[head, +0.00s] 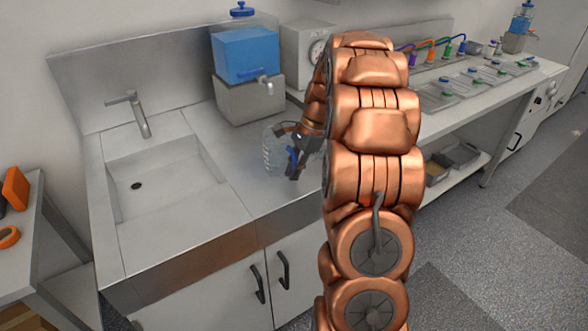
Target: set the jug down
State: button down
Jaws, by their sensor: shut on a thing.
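A clear jug (272,150) with faint markings on its side is at the counter to the right of the sink. My gripper (295,160) is at the jug's right side, shut on it; dark and blue finger parts show there. The gripper and my copper-coloured arm hide the jug's right part. I cannot tell whether the jug's base touches the counter (235,165) or is slightly above it.
A blue tank with a tap (245,55) stands on a grey block (250,100) behind the jug. The sink (165,180) with its faucet (130,112) is to the left. A dial instrument (303,50) is behind my arm. Counter at the front edge is clear.

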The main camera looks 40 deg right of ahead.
jog(key=shift+f, duration=0.1)
jog(key=c, duration=1.2)
grip_release()
jog(key=shift+b+v, duration=0.95)
jog(key=shift+v, duration=5.2)
jog(key=shift+a, duration=0.1)
